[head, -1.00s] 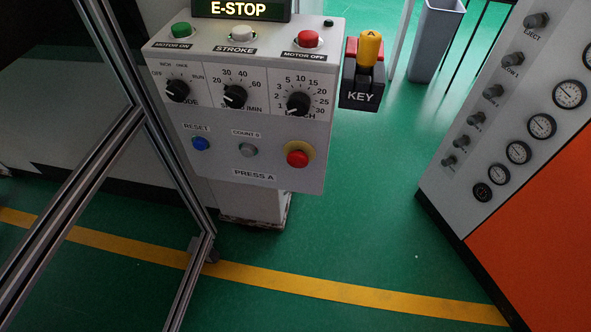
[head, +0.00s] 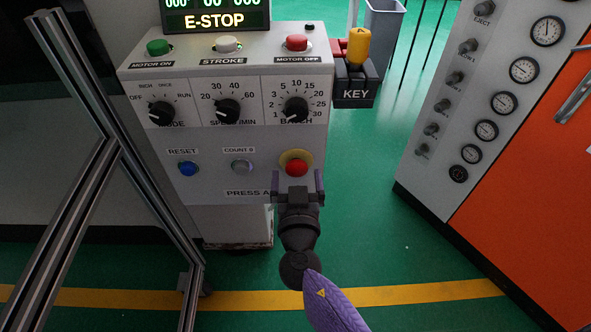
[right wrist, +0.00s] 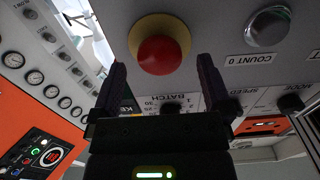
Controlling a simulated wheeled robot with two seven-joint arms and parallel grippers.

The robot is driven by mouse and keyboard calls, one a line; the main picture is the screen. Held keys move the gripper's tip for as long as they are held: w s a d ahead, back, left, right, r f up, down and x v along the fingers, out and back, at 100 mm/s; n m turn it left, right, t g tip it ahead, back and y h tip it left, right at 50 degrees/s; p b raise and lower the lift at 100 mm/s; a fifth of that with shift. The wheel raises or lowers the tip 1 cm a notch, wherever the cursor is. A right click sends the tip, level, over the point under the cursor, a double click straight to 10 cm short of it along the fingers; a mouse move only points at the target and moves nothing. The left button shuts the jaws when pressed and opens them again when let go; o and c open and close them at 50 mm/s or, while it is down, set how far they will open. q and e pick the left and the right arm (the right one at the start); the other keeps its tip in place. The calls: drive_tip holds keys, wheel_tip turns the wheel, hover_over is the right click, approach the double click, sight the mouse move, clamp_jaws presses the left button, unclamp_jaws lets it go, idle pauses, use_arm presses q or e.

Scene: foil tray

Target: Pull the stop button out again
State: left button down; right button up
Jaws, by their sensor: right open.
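The stop button is a red mushroom button (head: 296,168) on a yellow ring, at the lower right of the press panel (head: 230,148). It also shows in the right wrist view (right wrist: 159,56), at the top, near and slightly left of centre. The display above the panel reads E-STOP. My right gripper (head: 297,182) is open and empty just below the button in the head view. In the right wrist view its two fingers (right wrist: 163,80) point toward the panel on either side of the button's lower edge. I cannot tell any contact. My left gripper is not in view.
A blue reset button (head: 188,168) and a grey count button (head: 241,167) sit left of the stop button. Three dials are above. A metal frame (head: 110,140) is at left, an orange cabinet (head: 535,180) at right.

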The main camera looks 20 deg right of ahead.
drive_tip(key=shift+x, duration=1.05)
clamp_jaws()
